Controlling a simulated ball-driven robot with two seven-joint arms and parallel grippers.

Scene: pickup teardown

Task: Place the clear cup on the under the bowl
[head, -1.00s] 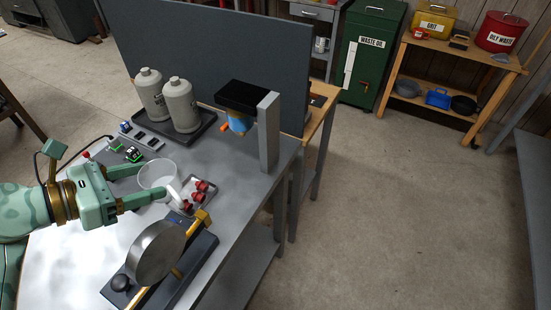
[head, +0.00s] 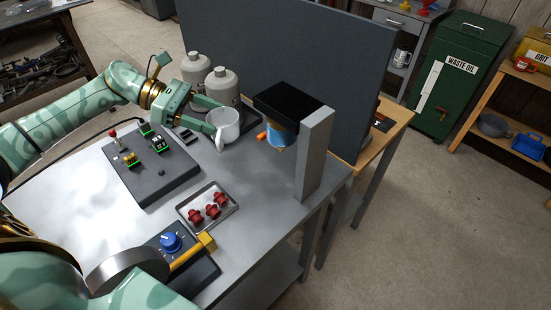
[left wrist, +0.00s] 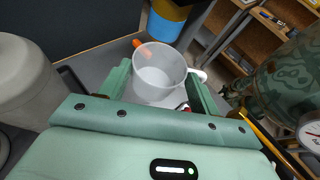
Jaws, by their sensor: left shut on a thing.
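The clear cup (head: 226,127), whitish and see-through with a handle, is upright between the fingers of my left gripper (head: 213,116). The gripper is shut on it, and the cup is just above or on the grey bench; I cannot tell which. In the left wrist view the cup (left wrist: 158,72) sits between both fingers, its inside empty. A blue, round part (head: 280,134), apparently the bowl, hangs under a black block on a grey post. The cup is left of it, not below it. An orange tap (head: 262,136) sticks out between them. My right gripper is out of view.
Two grey bottles (head: 222,86) stand on a dark tray behind my left gripper. A switch panel (head: 158,178), a metal tray (head: 229,192) of red parts and a black base with a blue knob (head: 171,242) are nearer. A dark panel (head: 285,50) stands behind.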

